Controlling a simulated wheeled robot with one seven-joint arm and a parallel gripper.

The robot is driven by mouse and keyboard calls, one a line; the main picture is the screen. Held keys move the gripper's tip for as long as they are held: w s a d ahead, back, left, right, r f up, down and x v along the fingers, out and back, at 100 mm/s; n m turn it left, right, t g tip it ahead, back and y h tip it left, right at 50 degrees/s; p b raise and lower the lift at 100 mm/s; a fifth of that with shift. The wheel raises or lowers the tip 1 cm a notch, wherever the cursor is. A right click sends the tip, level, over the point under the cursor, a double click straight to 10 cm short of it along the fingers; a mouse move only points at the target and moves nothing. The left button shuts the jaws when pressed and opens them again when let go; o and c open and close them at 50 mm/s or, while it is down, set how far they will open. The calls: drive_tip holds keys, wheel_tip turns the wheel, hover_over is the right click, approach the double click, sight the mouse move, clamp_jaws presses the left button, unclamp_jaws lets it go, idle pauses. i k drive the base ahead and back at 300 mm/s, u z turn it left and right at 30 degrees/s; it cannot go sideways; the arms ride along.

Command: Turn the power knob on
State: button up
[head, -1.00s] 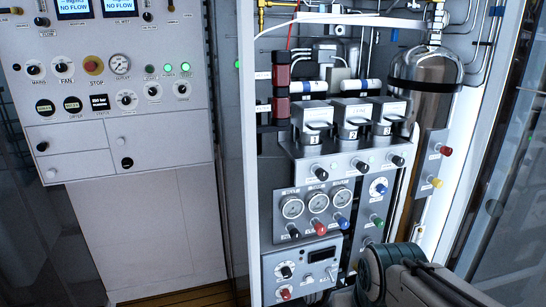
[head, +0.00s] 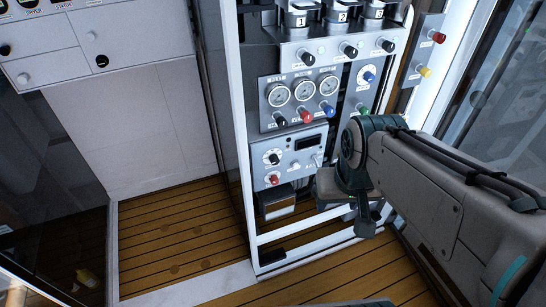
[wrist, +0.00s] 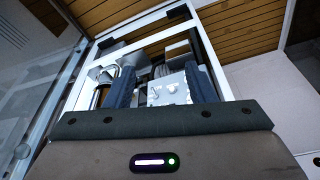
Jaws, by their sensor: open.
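The lower control panel (head: 290,158) is a light grey plate in the white-framed rack. It carries a dark display (head: 308,142), a white-ringed black knob (head: 272,158), a red knob (head: 273,180) and a small light switch or knob (head: 318,159) at its right. The labels are too small to tell which one is the power knob. My gripper (wrist: 158,76) is open, its two dark pads apart and nothing held. In the wrist view a pale panel with small light knobs (wrist: 170,88) shows between the pads. In the head view my arm largely hides the gripper.
Above, a gauge panel (head: 303,98) holds several coloured knobs. The white rack frame (head: 247,150) stands left of the panel, and a side strip with red and yellow knobs (head: 425,72) is at right. Wooden floor (head: 180,235) lies clear at the left.

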sight(274, 180)
drive_tip(key=z, duration=0.85)
drive_tip(key=k, duration=0.75)
drive_tip(key=u, duration=0.8)
drive_tip(key=i, duration=0.5)
drive_tip(key=u, duration=0.05)
